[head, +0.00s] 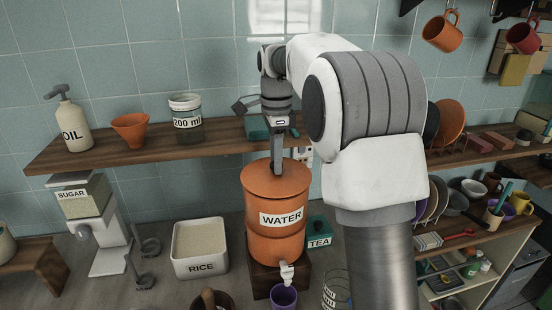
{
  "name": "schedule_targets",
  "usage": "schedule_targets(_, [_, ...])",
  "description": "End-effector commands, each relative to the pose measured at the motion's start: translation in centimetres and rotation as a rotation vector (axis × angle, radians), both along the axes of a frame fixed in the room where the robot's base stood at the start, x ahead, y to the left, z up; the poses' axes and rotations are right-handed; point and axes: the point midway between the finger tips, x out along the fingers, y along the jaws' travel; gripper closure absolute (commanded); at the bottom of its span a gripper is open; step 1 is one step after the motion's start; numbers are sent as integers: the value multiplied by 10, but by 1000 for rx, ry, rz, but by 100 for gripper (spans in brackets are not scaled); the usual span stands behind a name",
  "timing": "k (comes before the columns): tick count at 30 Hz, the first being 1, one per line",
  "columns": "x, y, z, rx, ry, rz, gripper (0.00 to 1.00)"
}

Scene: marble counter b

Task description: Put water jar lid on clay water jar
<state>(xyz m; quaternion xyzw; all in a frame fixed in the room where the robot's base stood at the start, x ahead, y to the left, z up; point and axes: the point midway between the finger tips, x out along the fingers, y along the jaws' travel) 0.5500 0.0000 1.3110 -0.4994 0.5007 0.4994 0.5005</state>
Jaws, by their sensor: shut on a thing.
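The clay water jar (277,238) is an orange-brown cylinder with a WATER label and a white tap low on its front. It stands upright on a dark wooden block. The round clay lid (262,183) is at the jar's top and appears level. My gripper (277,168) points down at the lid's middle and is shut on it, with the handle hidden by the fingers. The lid looks to be on or very close to the rim; I cannot tell whether a small gap is left.
A purple cup (284,296) is below the tap. A RICE container (200,248) stands left of the jar and a teal TEA box (319,233) right. The wooden shelf (80,152) behind carries an oil bottle (70,122), an orange funnel (130,130) and a measuring jar (187,122).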

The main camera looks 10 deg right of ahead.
Motion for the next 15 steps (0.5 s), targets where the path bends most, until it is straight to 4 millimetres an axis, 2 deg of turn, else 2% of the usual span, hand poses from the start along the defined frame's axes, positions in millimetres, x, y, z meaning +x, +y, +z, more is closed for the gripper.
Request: schedule_targets(15, [0, 0, -8, 0, -1, 0, 100])
